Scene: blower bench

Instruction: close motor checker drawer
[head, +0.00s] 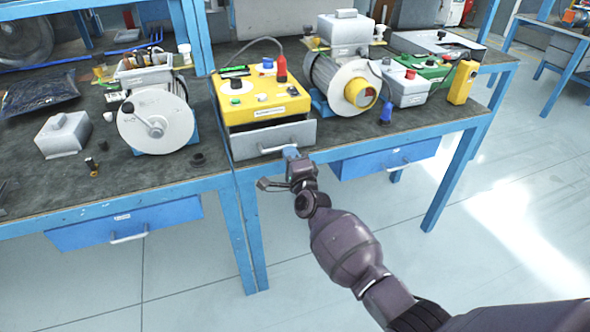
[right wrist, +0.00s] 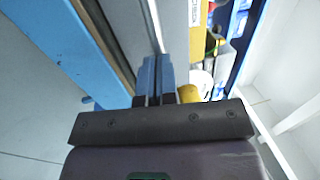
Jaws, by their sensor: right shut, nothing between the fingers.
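The motor checker (head: 262,97) is a yellow box with knobs, a red plug and a green display, standing on the bench. Its grey drawer (head: 272,139) sticks out of the lower front towards me, with a light handle on its face. My right gripper (head: 291,153) is shut and empty, its blue fingertips at the right part of the drawer front. I cannot tell whether they touch it. In the right wrist view the shut fingers (right wrist: 155,76) point at a grey panel edge, with the yellow checker (right wrist: 196,40) beyond. My left gripper is not in view.
A grey motor with a yellow hub (head: 360,92) stands right of the checker, and another opened motor (head: 155,118) stands left. Blue bench drawers (head: 386,158) hang below the worktop. The floor in front is clear.

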